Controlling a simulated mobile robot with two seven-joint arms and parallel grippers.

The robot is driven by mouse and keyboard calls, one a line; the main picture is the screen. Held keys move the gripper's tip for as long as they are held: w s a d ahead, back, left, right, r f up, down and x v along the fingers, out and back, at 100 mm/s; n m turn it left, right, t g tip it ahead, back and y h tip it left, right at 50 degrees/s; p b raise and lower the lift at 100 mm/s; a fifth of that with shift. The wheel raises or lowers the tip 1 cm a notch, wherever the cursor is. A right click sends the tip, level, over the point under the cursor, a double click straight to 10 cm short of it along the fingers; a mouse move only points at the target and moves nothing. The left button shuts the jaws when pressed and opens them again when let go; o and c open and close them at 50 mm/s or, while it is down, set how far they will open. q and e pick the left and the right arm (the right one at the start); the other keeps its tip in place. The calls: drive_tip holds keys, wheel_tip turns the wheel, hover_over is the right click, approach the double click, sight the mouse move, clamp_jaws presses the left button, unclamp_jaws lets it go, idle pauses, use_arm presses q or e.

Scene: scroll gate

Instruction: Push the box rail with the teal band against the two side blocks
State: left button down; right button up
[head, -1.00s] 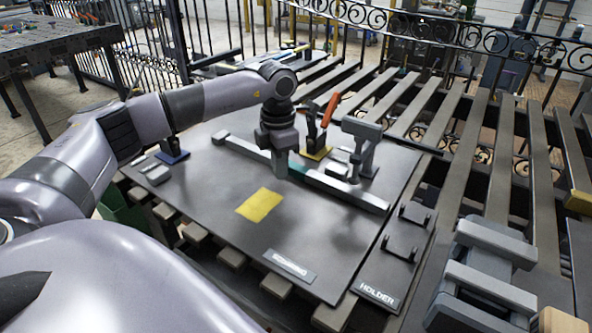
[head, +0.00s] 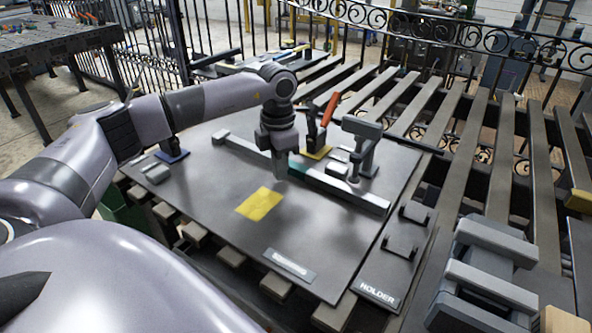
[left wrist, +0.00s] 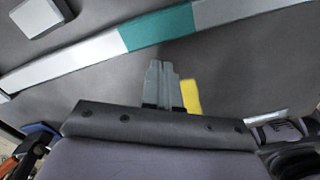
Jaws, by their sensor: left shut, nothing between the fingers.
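The long grey box rail (head: 345,193) lies across the dark plate from upper left to lower right. Its teal band (head: 293,162) shows just right of my left gripper, and clearly in the left wrist view (left wrist: 158,29). My left gripper (head: 280,175) points down on the near side of the rail, shut and empty. In the left wrist view its fingertips (left wrist: 161,68) appear just short of the rail near the band; I cannot tell whether they touch. A low grey block (head: 336,169) sits behind the rail. I cannot clearly identify a second side block there. My right gripper is out of view.
A toggle clamp with an orange handle (head: 329,108) and a grey clamp stand (head: 361,145) rise behind the rail. A yellow patch (head: 259,204) lies on the clear near plate. A holder panel (head: 396,260) is at right.

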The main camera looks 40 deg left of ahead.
sight(290, 164)
use_arm(q)
drive_tip(key=shift+f+b, duration=0.35)
drive_tip(key=shift+f, duration=0.35)
drive_tip(key=shift+r+p, duration=0.25)
drive_tip(key=shift+p, duration=0.1)
drive_tip(key=shift+w, duration=0.2)
idle(0.4)
drive_tip(key=shift+w+a, duration=0.15)
drive_tip(key=shift+w, duration=0.8)
drive_tip(key=shift+w+a, duration=0.1)
drive_tip(key=shift+w, duration=0.8)
drive_tip(key=shift+r, duration=0.1)
drive_tip(key=shift+s+d+p, duration=0.15)
drive_tip(key=shift+s+p, duration=0.35)
drive_tip(key=shift+s, duration=0.75)
